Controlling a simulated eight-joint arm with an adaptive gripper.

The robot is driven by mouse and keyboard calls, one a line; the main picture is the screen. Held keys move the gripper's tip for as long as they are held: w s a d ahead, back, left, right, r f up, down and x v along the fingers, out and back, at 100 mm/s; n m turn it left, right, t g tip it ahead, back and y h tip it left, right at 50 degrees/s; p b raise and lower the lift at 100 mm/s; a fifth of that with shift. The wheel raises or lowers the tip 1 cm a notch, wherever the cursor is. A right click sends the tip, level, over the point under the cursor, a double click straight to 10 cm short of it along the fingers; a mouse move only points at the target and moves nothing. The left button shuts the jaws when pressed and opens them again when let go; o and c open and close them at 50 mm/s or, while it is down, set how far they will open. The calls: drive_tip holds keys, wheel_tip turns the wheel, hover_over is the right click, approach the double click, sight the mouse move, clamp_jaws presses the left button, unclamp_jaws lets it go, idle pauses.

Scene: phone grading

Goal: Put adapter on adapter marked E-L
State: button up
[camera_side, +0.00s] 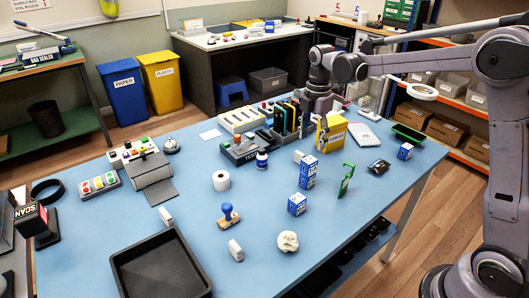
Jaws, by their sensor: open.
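Small white blocks that look like adapters stand on the blue table: one at the left (166,216), one at the front (235,250) and one near the yellow box (298,156). No E-L marking can be read on any of them at this size. My gripper (322,116) hangs over the back of the table, beside the yellow box and the dark rack. It is open and seems empty; its fingertips are small and partly lost against the things behind.
A large black tray (160,268) fills the front left. Blue-and-white boxes (308,172), a stamp (228,216), a paper roll (221,181), a crumpled white ball (288,241) and a green upright piece (346,178) stand mid-table. The yellow box (331,134) and dark rack (245,150) crowd the back.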

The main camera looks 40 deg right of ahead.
drive_tip(key=s+a+r+m+t, duration=0.35)
drive_tip(key=s+r+m, duration=0.25)
drive_tip(key=s+m, duration=0.3)
drive_tip(key=s+a+f+m+t, duration=0.1)
drive_tip(key=s+f+m+t, duration=0.1)
drive_tip(key=s+m, duration=0.2)
drive_tip(key=s+a+f+m+t, duration=0.1)
drive_tip(key=s+a+f+m, duration=0.1)
drive_tip(key=s+m, duration=0.3)
drive_tip(key=shift+s+a+t, duration=0.25)
drive_tip(key=shift+s+t, duration=0.1)
drive_tip(key=shift+s, duration=0.5)
